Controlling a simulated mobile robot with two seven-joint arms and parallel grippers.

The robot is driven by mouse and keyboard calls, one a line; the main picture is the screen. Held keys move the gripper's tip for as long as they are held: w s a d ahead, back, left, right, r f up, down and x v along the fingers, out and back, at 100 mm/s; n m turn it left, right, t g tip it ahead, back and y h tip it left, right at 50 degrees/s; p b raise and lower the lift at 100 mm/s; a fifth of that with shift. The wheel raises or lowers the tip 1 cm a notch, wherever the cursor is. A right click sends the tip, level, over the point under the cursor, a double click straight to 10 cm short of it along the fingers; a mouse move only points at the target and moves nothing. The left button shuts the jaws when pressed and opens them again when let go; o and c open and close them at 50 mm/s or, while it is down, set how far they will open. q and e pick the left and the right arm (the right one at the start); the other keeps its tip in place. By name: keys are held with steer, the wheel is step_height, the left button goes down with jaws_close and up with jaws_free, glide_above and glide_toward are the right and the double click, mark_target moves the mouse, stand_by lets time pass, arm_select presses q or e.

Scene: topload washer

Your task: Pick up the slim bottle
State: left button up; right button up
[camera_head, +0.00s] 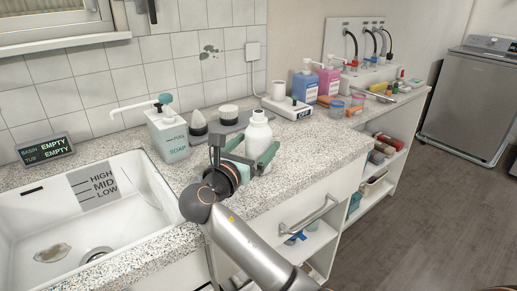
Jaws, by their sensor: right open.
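A slim white bottle (258,136) with a narrow neck and cap stands upright on the speckled counter, right of the soap dispenser. My right gripper (252,152) reaches in from the bottom, with one teal-tipped finger on each side of the bottle. The gripper is open. The gripper and wrist hide the bottle's lower part, and I cannot tell whether a finger touches it. My left gripper is not in view.
A white soap dispenser (168,136) stands left of the gripper, beside the white sink (150,205). Dark-and-white containers (198,126) stand behind. Blue (305,84) and pink (328,80) pump bottles are farther right. Clear counter (325,150) lies right of the bottle.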

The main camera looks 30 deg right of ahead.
steer(key=x, duration=0.4)
steer(key=shift+d+r+b, duration=0.15)
steer(key=shift+d+b, duration=0.2)
jaws_close()
stand_by(0.5)
